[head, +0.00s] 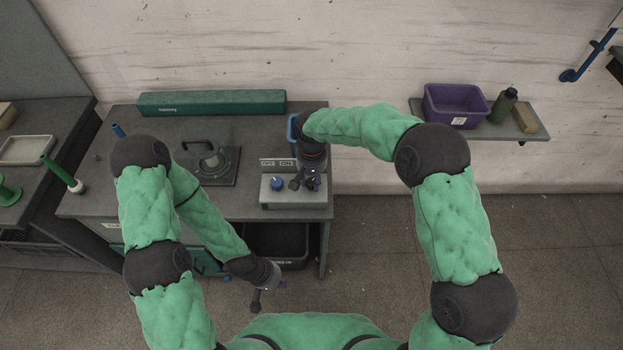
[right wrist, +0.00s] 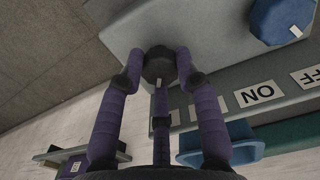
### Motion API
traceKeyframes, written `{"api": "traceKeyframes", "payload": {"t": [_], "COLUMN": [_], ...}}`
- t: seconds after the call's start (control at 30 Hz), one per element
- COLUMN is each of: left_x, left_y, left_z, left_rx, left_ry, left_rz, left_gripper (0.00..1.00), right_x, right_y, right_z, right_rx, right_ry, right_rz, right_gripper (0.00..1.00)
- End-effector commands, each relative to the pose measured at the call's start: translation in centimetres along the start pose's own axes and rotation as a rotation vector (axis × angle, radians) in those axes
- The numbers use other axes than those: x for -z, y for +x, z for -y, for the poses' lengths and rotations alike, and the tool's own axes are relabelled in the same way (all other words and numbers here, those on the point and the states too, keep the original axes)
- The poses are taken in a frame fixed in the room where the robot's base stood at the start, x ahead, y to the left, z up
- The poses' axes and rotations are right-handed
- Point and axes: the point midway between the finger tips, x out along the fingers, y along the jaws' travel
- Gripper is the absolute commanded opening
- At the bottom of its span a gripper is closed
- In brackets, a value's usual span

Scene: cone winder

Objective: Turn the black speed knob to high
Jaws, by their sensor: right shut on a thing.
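The black speed knob (right wrist: 158,65) is on the grey control box (right wrist: 190,35) in the right wrist view, with a small white mark on its edge facing the labelled side. My right gripper (right wrist: 157,68) is shut on the knob, one finger on each side of it. In the head view my right gripper (head: 308,182) is over the right part of the control box (head: 290,201) and hides the black knob. My left gripper (head: 266,296) hangs low in front of the bench, apart from everything; its jaws are too small to read.
A blue knob (head: 277,184) sits left of my right gripper, below the OFF and ON labels (head: 278,163). A plate with a handle (head: 208,165) lies farther left. A long green box (head: 212,102) is at the back. A purple bin (head: 455,104) stands on the wall shelf.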

Motion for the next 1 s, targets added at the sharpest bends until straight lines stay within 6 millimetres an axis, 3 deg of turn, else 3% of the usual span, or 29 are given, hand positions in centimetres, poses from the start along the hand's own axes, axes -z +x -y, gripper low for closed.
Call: {"api": "traceKeyframes", "payload": {"t": [0.27,0.3,0.37,0.77,1.0], "left_x": [0.0,0.0,0.0,0.0,0.0], "left_y": [0.0,0.0,0.0,0.0,0.0], "left_z": [0.0,0.0,0.0,0.0,0.0], "left_rx": [0.0,0.0,0.0,0.0,0.0], "left_ry": [0.0,0.0,0.0,0.0,0.0], "left_rz": [0.0,0.0,0.0,0.0,0.0], "left_gripper": [0.0,0.0,0.0,0.0,0.0], "right_x": [-0.6,-0.6,-0.6,-0.2,-0.1], "right_y": [0.5,0.5,0.5,-0.1,-3.5], "right_z": [0.0,0.0,0.0,0.0,0.0], "right_rx": [-0.005,-0.005,-0.005,-0.001,0.0], "right_ry": [-0.002,-0.002,-0.003,-0.001,-0.001], "right_rz": [0.018,0.018,0.017,0.005,0.001], "right_gripper": [0.01,0.39,0.56,0.58,0.58]}}
